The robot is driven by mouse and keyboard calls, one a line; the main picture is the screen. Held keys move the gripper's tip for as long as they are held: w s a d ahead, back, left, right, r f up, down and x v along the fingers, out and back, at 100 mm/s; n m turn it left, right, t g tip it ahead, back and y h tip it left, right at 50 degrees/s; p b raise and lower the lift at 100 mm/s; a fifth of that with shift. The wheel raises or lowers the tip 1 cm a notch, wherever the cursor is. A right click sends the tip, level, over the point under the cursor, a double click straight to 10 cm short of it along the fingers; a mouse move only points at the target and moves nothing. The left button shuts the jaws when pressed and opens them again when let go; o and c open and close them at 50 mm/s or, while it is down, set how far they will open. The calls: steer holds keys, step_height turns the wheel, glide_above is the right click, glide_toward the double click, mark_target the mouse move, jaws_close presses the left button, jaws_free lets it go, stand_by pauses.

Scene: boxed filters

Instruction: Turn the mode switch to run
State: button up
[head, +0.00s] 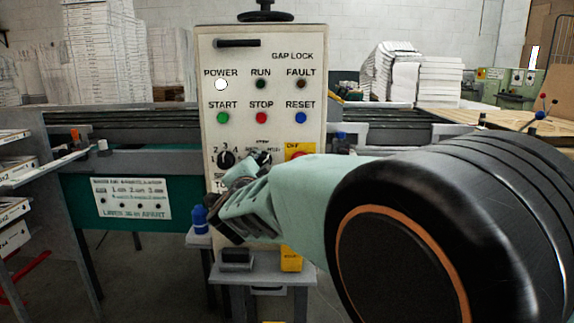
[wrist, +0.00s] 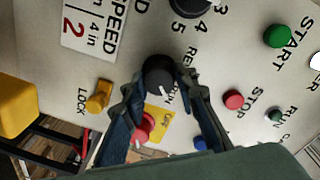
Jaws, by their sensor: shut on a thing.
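The mode switch is a round black knob (wrist: 157,73) with a white pointer mark, on the cream control panel (head: 310,110). My gripper (wrist: 159,86) has one finger on each side of the knob and is shut on it. In the wrist view the pointer mark faces the lower edge, slightly right. Lettering around the knob is partly covered by the fingers, so I cannot tell which label the mark meets. In the head view my gripper (head: 240,190) is at the lower panel and covers most of the switch.
A black speed knob (head: 226,159) is left of the switch. A red button on a yellow plate (head: 300,148) is to its right, and also shows between my fingers in the wrist view (wrist: 145,126). Start (head: 223,118), stop (head: 261,118) and reset (head: 300,118) buttons sit above. The power lamp (head: 221,85) is white.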

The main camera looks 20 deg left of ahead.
steer(key=o, duration=1.2)
steer(key=shift+c, duration=0.2)
steer(key=shift+s, duration=0.15)
steer(key=v, duration=1.1)
steer(key=shift+s, duration=0.4)
